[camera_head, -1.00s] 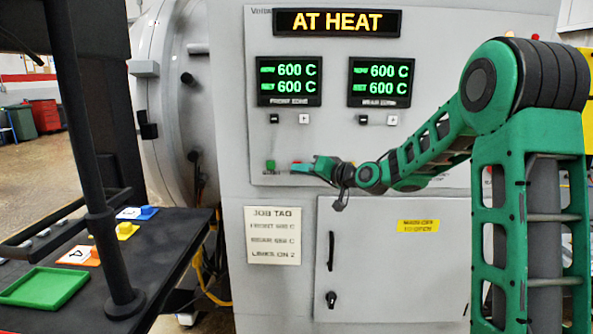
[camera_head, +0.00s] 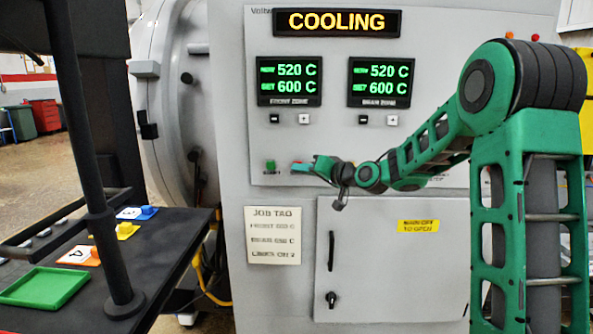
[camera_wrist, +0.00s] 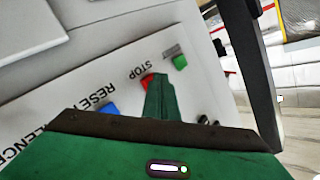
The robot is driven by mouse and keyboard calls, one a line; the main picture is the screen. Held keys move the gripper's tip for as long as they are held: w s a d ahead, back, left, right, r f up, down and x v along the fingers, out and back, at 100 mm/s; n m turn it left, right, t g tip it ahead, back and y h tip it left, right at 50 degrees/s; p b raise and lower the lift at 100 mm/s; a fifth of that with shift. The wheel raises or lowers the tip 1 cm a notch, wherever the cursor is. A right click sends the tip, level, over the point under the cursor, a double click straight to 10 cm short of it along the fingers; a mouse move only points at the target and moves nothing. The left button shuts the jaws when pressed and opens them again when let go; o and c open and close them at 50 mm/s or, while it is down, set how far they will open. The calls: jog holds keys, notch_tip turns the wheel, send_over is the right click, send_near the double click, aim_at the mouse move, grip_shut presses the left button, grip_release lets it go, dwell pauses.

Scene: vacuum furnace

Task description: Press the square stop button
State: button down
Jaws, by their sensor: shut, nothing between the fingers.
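The red square stop button (camera_wrist: 147,80) shows in the wrist view under the word STOP, partly hidden by my fingertips. My gripper (camera_wrist: 163,90) is shut and empty, with its tips at the stop button; I cannot tell whether they still touch it. In the head view my gripper (camera_head: 300,166) is at the lower left of the furnace panel, and a little red shows by its tip. The panel display (camera_head: 336,22) reads COOLING. Both zone readouts (camera_head: 289,81) show 520 C above a set value of 600 C.
A green button (camera_wrist: 180,62) sits beside the stop button, and a blue reset button (camera_wrist: 108,112) on its other side. Below the panel is a cabinet door (camera_head: 390,260) with a handle. At left, a dark table (camera_head: 160,250) holds a green tray (camera_head: 45,288) and coloured blocks.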

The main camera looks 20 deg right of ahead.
jog(key=shift+s+a, duration=0.25)
jog(key=shift+s, duration=0.5)
jog(key=s, duration=0.1)
jog(key=s+a, duration=0.1)
jog(key=s, duration=0.2)
jog(key=shift+s+a, duration=0.25)
jog(key=shift+s, duration=0.15)
dwell(0.4)
jog(key=s+d+f+g+h, duration=0.2)
jog(key=s+d+f+g, duration=0.15)
jog(key=s, duration=0.45)
jog(key=s+d+f+g+h, duration=0.2)
jog(key=s+d+f+h, duration=0.1)
jog(key=s+d+f, duration=0.3)
jog(key=s+d+f+g+h, duration=0.2)
jog(key=s+d+f+g, duration=0.15)
jog(key=s, duration=0.55)
jog(key=s+d+f+m+g, duration=0.1)
jog(key=s+d+m+g, duration=0.1)
jog(key=s, duration=1)
jog(key=s+d+f+m+g, duration=0.1)
jog(key=s+d+m+g, duration=0.1)
jog(key=s, duration=1)
jog(key=shift+s+f+g, duration=0.2)
jog(key=shift+s+g, duration=0.05)
jog(key=shift+g, duration=0.55)
